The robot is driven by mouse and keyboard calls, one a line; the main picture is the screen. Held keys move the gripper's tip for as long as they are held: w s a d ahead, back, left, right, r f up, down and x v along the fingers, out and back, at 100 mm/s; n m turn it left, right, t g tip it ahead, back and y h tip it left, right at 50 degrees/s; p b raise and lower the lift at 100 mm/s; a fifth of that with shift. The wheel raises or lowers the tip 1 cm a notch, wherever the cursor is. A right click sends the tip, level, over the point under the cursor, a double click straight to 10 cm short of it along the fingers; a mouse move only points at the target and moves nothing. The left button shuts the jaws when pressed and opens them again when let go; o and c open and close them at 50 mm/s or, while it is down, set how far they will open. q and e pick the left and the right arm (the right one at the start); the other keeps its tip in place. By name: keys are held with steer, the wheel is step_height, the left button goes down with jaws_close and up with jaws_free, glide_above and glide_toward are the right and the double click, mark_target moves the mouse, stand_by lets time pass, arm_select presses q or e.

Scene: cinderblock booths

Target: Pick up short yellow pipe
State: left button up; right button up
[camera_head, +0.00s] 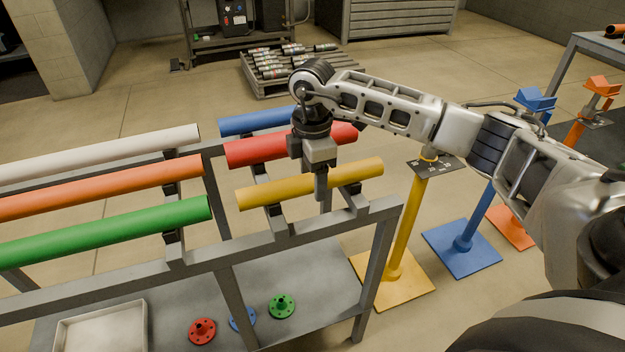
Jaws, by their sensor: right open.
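The short yellow pipe (275,190) lies on the right part of the metal rack, nearest of three short pipes. My right gripper (319,185) points down over the pipe's middle, and its finger hides a small part of it. The right jaws are open; I cannot tell how far the fingers reach around the pipe. The short red pipe (262,149) and the short blue pipe (250,121) lie behind it, partly covered by my right gripper and wrist. My left gripper does not show.
Long white (110,150), orange (100,187) and green (110,230) pipes lie on the rack (300,235) at left. Below are flanges (281,306) and a tray (100,330). Yellow (404,230), blue (475,220) and orange stands (513,228) are at right. A pallet of cylinders (285,65) is behind.

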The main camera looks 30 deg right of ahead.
steer(key=shift+f, duration=0.3)
steer(key=c, duration=1.3)
steer(key=shift+r, duration=0.1)
jaws_close()
steer(key=shift+r, duration=0.1)
